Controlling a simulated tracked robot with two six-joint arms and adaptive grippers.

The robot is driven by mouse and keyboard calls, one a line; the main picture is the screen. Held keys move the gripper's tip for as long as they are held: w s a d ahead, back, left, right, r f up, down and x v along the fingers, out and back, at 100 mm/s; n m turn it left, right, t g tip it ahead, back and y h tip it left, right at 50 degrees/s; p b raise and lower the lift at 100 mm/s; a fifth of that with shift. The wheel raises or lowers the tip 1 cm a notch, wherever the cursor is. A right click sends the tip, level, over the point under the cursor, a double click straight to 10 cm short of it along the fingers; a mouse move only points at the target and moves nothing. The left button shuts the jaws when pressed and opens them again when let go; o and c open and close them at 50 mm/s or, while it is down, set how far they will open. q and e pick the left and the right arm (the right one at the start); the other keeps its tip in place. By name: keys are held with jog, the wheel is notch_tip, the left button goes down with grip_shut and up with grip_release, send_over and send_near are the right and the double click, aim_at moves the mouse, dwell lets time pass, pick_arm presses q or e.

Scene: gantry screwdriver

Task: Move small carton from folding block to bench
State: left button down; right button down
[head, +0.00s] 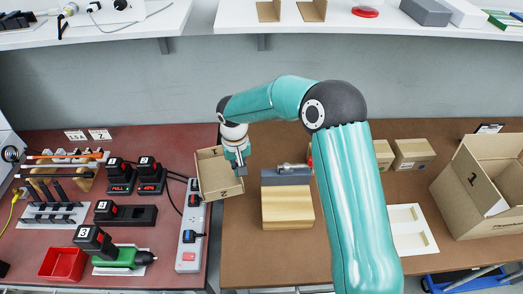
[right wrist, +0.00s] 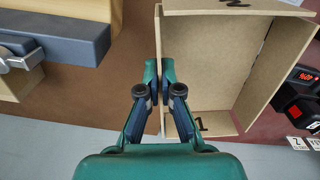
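The small carton (head: 212,181) is an open cardboard box marked 2, left of the folding block near the seam between the red and brown surfaces. My right gripper (head: 240,166) is at its right side. In the right wrist view, the fingers (right wrist: 160,88) close on either side of one wall of the carton (right wrist: 208,68). I cannot tell whether the carton touches the surface below. The folding block (head: 287,207) is wooden with a grey clamp bar on top, and no carton is on it. My left gripper is not in view.
The brown bench (head: 252,262) is clear in front of the carton. A white power strip (head: 190,240) runs just left of it. My right arm covers part of the bench centre. A large carton (head: 480,185) and two small boxes (head: 412,152) stand right.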

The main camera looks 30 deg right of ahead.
jog(key=w+d+m+b, duration=0.2)
jog(key=w+d+m, duration=0.1)
jog(key=d+m, duration=0.4)
jog(key=w+d+m+b, duration=0.2)
jog(key=w+d+m, duration=0.25)
jog(key=d, duration=0.55)
jog(key=f, duration=0.3)
jog(key=f+p, duration=0.1)
jog(key=f, duration=0.2)
jog(key=s+f, duration=0.1)
jog(key=f, duration=0.1)
jog(key=shift+a+f, duration=0.1)
jog(key=shift+f, duration=0.3)
jog(key=c, duration=1.8)
grip_release()
jog(key=shift+f, duration=0.1)
jog(key=shift+c, duration=0.2)
jog(key=o, duration=0.5)
